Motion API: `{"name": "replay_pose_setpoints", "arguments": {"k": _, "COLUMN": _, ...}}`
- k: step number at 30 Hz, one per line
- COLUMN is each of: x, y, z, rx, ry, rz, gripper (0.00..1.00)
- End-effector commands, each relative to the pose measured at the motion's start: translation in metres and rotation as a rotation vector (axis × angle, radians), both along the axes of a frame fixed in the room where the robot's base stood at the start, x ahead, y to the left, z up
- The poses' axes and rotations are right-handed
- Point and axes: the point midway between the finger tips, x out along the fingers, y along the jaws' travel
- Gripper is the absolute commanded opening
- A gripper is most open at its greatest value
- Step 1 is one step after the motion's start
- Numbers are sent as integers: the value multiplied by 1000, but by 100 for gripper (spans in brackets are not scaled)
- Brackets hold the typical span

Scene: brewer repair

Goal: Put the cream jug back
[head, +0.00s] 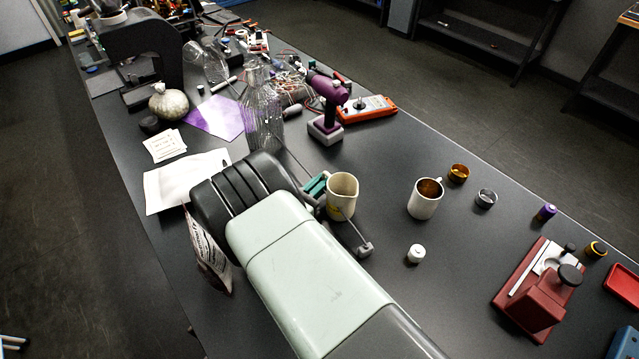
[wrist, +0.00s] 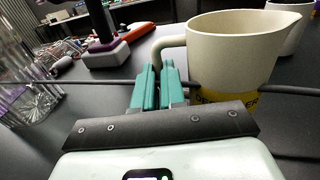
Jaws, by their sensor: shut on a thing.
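The cream jug (head: 342,195) stands upright, or nearly so, over the dark bench, just beyond the end of my arm. In the wrist view the jug (wrist: 240,55) is at the right, with its spout pointing right and a yellow label low on its side, partly hidden. Its handle (wrist: 172,46) points left, between the teal fingertips. My gripper (head: 316,188) is shut on that handle; its fingers also show in the wrist view (wrist: 158,88). The jug's base is hidden in the wrist view, so I cannot tell whether it touches the bench.
A mug (head: 423,204) with brown contents stands right of the jug. A small white jar (head: 416,253) is nearer. A glass carafe (head: 262,118), purple drill (head: 328,100) and orange meter (head: 367,109) stand behind. A red device (head: 540,290) is at the right.

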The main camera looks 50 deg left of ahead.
Motion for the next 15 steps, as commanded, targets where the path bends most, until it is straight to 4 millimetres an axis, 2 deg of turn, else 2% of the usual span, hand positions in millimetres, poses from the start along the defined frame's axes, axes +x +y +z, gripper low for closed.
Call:
{"name": "replay_pose_setpoints", "arguments": {"k": 7, "x": 0, "y": 0, "z": -2, "rx": -1, "ry": -2, "rz": 1, "gripper": 0}}
{"name": "replay_pose_setpoints", "arguments": {"k": 8, "x": 0, "y": 0, "z": -3, "rx": -1, "ry": -1, "rz": 1, "gripper": 12}}
{"name": "replay_pose_setpoints", "arguments": {"k": 12, "x": 0, "y": 0, "z": -2, "rx": -1, "ry": 0, "rz": 0, "gripper": 33}}
{"name": "replay_pose_setpoints", "arguments": {"k": 15, "x": 0, "y": 0, "z": -2, "rx": -1, "ry": 0, "rz": 0, "gripper": 36}}
